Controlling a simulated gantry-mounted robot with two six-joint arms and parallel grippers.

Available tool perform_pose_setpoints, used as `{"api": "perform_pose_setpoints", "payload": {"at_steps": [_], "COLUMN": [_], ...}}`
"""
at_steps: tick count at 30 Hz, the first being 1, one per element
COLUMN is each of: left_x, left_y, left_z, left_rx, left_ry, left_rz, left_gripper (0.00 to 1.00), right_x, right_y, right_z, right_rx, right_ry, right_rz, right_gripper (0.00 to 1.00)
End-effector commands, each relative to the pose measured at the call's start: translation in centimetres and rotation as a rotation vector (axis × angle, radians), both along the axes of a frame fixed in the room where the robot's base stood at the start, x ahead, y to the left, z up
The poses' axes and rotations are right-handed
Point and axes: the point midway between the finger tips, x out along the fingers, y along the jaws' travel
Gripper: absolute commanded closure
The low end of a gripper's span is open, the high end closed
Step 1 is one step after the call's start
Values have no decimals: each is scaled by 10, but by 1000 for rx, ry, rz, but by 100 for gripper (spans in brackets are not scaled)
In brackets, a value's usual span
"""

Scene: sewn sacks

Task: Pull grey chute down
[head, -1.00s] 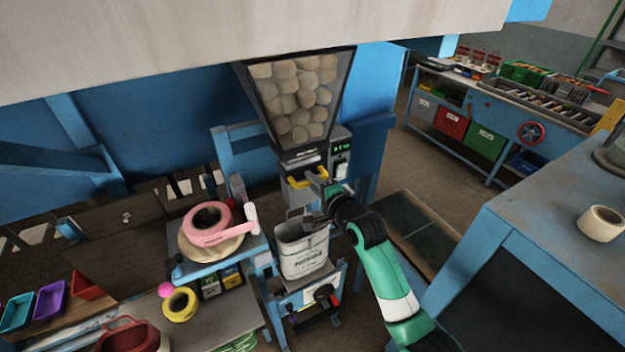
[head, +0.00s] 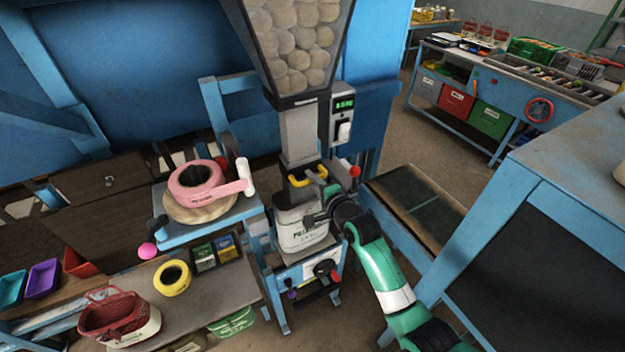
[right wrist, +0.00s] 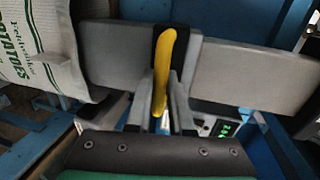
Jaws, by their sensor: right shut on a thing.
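The grey chute (head: 299,138) hangs below the hopper of potatoes, a long stretch of it showing. Its yellow handle (head: 308,178) is near the lower end, just above the white potato sack (head: 298,232). My right gripper (head: 322,200) is shut on the yellow handle. The right wrist view shows the yellow handle (right wrist: 163,70) between the fingers (right wrist: 160,108), with the grey chute (right wrist: 225,75) behind. There the chute's end meets the mouth of the sack (right wrist: 40,45); how deep it reaches inside is hidden. My left gripper is not in view.
The hopper (head: 293,45) is above, with a control box (head: 343,115) showing green digits beside the chute. A stand with a pink tape roll (head: 197,180) is close on the left. A blue table (head: 570,150) is on the right.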

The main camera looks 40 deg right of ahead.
Motion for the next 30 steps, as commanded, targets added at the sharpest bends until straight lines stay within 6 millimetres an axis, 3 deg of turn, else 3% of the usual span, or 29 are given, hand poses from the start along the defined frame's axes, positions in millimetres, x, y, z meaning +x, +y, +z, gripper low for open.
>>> {"api": "perform_pose_setpoints", "payload": {"at_steps": [3, 4, 9, 20, 23, 30], "left_x": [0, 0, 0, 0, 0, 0], "left_y": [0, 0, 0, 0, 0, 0], "left_z": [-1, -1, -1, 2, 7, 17], "left_rx": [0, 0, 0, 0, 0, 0], "left_ry": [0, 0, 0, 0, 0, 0], "left_rz": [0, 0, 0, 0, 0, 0], "left_gripper": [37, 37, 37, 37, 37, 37], "right_x": [-2, -2, -2, -7, -19, -67], "right_y": [0, 0, 0, 1, 4, 17], "right_z": [-9, -10, -8, -3, 0, 10], "right_rx": [5, 5, 5, 3, 3, 3], "right_ry": [20, 21, 18, 12, 11, 13], "right_rz": [-1, -1, -1, -1, -1, -2], "right_gripper": [100, 79, 50, 50, 50, 50]}}
